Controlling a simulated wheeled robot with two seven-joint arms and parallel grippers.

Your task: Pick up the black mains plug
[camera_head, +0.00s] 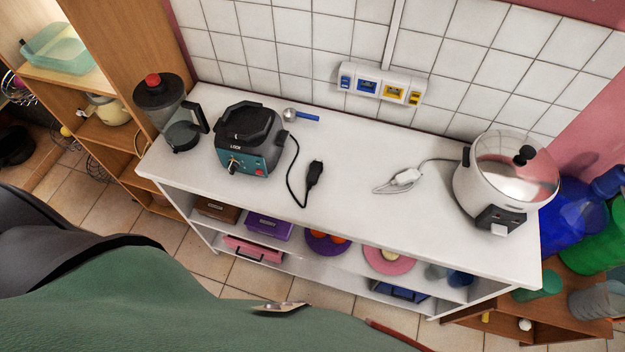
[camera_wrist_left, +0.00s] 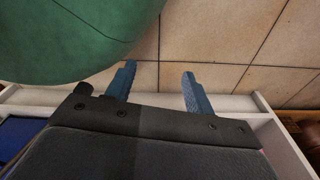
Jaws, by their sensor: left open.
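The black mains plug (camera_head: 314,172) lies on the white shelf top (camera_head: 345,215), right of the blender base (camera_head: 248,145), with its black cord curving back to that base. My left gripper (camera_wrist_left: 158,72) shows in the left wrist view, its two blue-grey fingers spread apart with nothing between them. Floor tiles and white shelf edges lie beyond the fingers. The plug does not show in that view. I cannot make out my left gripper in the head view, and my right gripper is in neither view.
A white plug (camera_head: 407,177) with a white cord lies near a steel-lidded cooker (camera_head: 507,180). A socket strip (camera_head: 381,84) is on the tiled wall. A blender jug (camera_head: 172,115) and a blue-handled scoop (camera_head: 304,116) stand or lie further left. Clear shelf top surrounds the black plug.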

